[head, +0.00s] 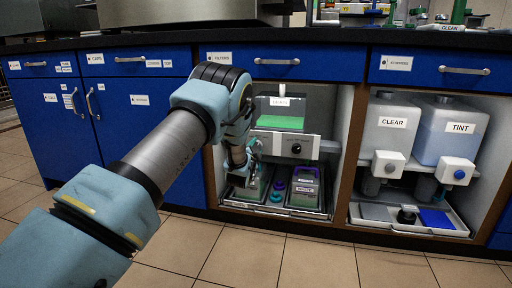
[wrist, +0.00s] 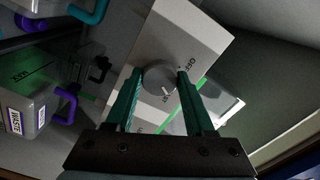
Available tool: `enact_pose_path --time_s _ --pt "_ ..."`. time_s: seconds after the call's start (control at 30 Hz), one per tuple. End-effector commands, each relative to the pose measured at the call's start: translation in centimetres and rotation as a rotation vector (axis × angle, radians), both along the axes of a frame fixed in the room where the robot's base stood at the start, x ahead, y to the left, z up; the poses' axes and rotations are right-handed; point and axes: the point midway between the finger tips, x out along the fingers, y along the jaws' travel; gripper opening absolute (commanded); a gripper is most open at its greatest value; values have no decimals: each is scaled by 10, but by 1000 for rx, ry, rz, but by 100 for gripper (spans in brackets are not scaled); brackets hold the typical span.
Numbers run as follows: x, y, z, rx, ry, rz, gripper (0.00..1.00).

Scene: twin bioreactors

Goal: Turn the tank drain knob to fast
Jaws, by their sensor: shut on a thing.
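The round grey knob (wrist: 160,78) sits on a pale panel (wrist: 190,35) in the wrist view. Its short white mark points down and slightly right in that picture. In the head view my gripper (head: 243,163) is at the left of the open cabinet bay, below the tank (head: 281,122) with green liquid. There my wrist hides the gripped knob.
A black knob (head: 296,148) is on the grey front panel to the right of my gripper. Below stand green-filled containers, one purple-handled (head: 306,187), in a tray (head: 300,211). A WASTE container (wrist: 28,112) shows at left in the wrist view. A wooden divider (head: 345,150) bounds the bay.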

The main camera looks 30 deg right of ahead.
Motion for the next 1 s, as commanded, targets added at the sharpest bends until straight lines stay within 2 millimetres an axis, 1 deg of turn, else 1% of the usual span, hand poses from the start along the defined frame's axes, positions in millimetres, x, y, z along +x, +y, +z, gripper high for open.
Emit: enact_pose_path --time_s 0.2,0.4,1.0 --pt "-1 0 0 104 -95 0 0" --pt "0 0 0 162 -150 0 0" --pt "0 1 -1 193 -178 1 0"
